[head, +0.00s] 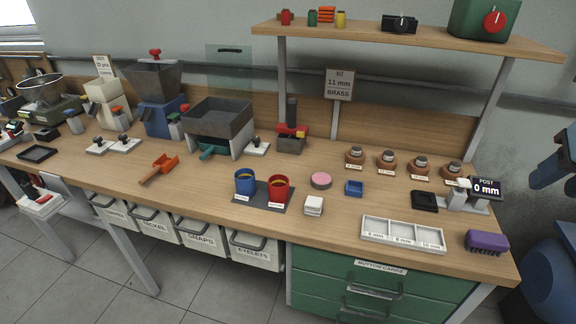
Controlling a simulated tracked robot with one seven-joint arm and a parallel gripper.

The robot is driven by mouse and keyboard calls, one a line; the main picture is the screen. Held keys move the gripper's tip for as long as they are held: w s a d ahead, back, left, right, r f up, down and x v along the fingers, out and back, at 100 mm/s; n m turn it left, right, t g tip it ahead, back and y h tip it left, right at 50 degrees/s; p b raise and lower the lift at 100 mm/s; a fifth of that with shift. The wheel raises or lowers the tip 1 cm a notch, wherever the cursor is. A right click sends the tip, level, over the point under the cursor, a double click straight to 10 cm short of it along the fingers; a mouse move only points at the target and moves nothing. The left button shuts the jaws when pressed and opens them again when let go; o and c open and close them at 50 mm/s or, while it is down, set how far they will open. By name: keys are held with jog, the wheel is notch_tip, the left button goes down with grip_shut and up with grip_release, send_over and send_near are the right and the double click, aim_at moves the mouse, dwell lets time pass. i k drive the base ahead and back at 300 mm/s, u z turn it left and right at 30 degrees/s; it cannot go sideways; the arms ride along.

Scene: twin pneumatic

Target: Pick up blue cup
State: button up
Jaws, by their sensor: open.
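The blue cup (245,184) stands upright on a dark grey mat (262,203) near the front middle of the wooden workbench. I cannot make out my gripper in the head view.
An orange scoop (160,168) lies left of the cups. Right of them are a white stack (313,206), a pink round pad (321,180) and a blue tray (354,188). A grey hopper (220,122) stands behind. A shelf (400,35) overhangs the back.

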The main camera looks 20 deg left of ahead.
aim_at(245, 178)
jog(key=u, duration=0.6)
jog(key=i, duration=0.1)
jog(key=z, duration=1.6)
jog(key=k, duration=2.05)
jog(key=u, duration=2.15)
jog(key=i, duration=1.05)
jog(key=u, duration=0.1)
